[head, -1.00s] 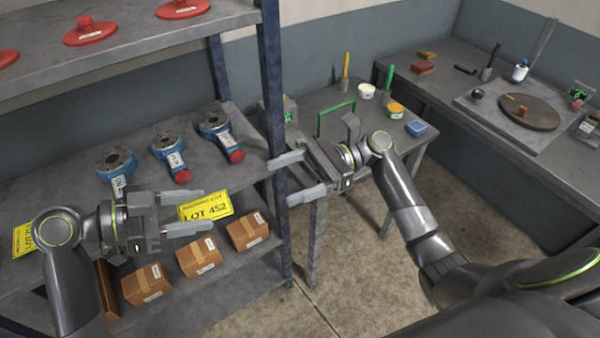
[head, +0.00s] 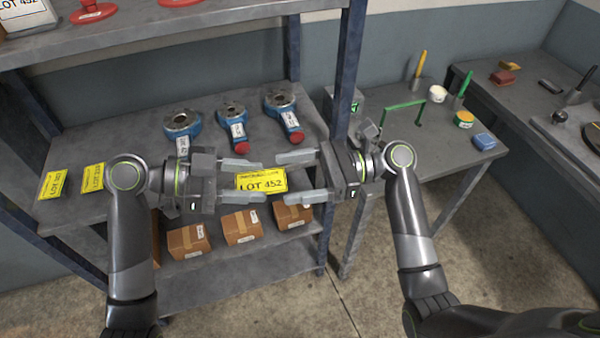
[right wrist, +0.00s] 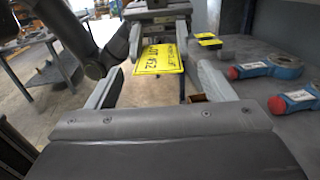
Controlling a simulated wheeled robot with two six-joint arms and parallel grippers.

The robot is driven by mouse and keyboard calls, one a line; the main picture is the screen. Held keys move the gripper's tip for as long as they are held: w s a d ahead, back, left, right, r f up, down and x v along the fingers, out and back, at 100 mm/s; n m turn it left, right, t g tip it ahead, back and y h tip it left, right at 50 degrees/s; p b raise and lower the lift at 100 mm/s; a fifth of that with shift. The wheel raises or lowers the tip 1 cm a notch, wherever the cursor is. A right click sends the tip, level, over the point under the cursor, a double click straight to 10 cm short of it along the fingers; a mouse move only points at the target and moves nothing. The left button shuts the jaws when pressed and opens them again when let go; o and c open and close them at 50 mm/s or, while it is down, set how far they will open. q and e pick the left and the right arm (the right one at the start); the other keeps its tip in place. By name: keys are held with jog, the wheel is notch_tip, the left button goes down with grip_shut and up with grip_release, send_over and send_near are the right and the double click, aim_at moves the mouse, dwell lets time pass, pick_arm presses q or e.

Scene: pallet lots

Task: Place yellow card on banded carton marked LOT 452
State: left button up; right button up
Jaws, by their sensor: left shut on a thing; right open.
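A yellow card (head: 261,180) reading LOT 452 is held by my left gripper (head: 246,180), its face toward the head camera. My right gripper (head: 290,176) is open, its fingertips facing the card's right end, above and below it. In the right wrist view the card (right wrist: 160,59) shows just beyond the open fingers. Several brown cartons with tape bands stand on the lower shelf: a left one (head: 188,240), a middle one (head: 242,226) and a right one (head: 292,213). Another is mostly hidden behind my left arm. Their small white labels are too small to read.
Two more yellow cards, a far left one (head: 52,185) and one beside it (head: 93,178), lie on the middle shelf (head: 110,145). Blue valve-like parts with red ends (head: 232,124) stand there too. A blue rack post (head: 347,75) rises beside my right gripper. A side table (head: 400,150) stands right.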

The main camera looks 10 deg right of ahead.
jog(key=c, duration=1)
pick_arm(q)
jog(key=o, duration=1.1)
jog(key=shift+c, duration=0.2)
jog(key=shift+a, duration=0.15)
